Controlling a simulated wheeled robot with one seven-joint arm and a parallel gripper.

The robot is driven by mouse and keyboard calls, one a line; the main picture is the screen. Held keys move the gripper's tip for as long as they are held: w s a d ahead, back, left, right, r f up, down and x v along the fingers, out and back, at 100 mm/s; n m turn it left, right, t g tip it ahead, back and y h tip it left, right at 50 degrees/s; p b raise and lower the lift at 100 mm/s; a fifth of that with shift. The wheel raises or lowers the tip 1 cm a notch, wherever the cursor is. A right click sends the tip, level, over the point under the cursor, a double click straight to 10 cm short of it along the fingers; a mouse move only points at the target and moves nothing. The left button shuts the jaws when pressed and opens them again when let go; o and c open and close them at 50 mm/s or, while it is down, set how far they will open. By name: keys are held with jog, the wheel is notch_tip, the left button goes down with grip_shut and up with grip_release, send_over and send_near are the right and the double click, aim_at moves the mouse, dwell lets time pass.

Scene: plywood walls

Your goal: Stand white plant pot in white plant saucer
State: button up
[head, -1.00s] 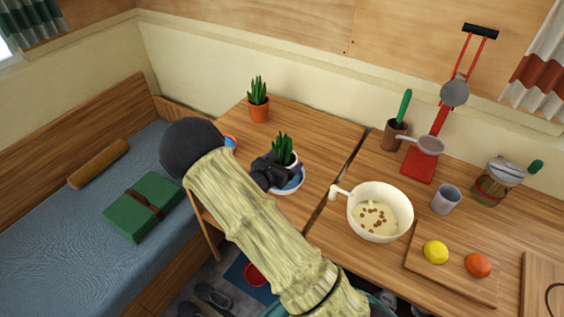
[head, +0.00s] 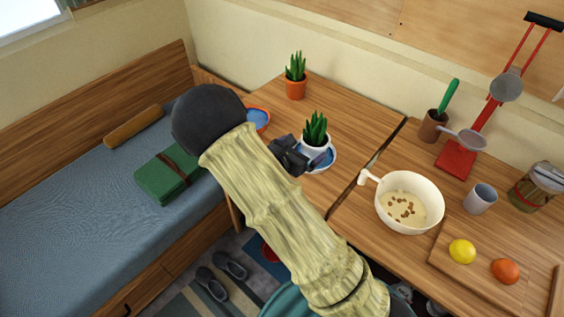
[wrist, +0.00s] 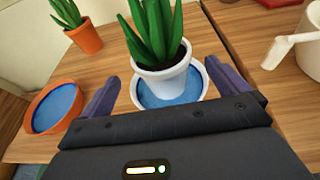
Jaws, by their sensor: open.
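The white plant pot (head: 315,147) holds a spiky green plant and stands upright in the white plant saucer (head: 327,163), which has a blue inside. In the wrist view the pot (wrist: 165,84) is seen within the rim of the saucer (wrist: 141,101), toward its back. My gripper (head: 298,157) is open just to the left of the pot in the head view. In the wrist view its two purple fingers (wrist: 170,90) are spread on either side of the pot and saucer, with gaps to the pot.
An orange pot with a plant (head: 296,87) stands at the back of the table. An orange saucer with a blue inside (head: 258,119) lies at the left, partly hidden by my arm. A white pan (head: 409,203) stands to the right, its handle toward the saucer.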

jog(key=b+v, duration=0.1)
jog(key=v, duration=0.9)
jog(key=shift+s, duration=0.2)
jog(key=shift+a+r, duration=0.1)
jog(key=shift+r, duration=0.05)
jog(key=s+d+f+m+g+y, duration=0.2)
jog(key=s+d+m+g+y, duration=0.1)
jog(key=s+d+m+g, duration=0.95)
jog(key=r+m+t+y, duration=0.1)
jog(key=m+y, duration=0.1)
jog(key=m, duration=0.3)
jog(key=a+r+m+t+y, duration=0.1)
jog(key=r+m+t+y, duration=0.1)
jog(key=m, duration=0.3)
jog(key=r+m+t+y, duration=0.1)
jog(key=r+m+y, duration=0.1)
jog(key=m, duration=0.3)
jog(key=shift+s+a+r+t+y, duration=0.15)
jog(key=shift+s+t+y, duration=0.1)
jog(key=shift+s+y, duration=0.2)
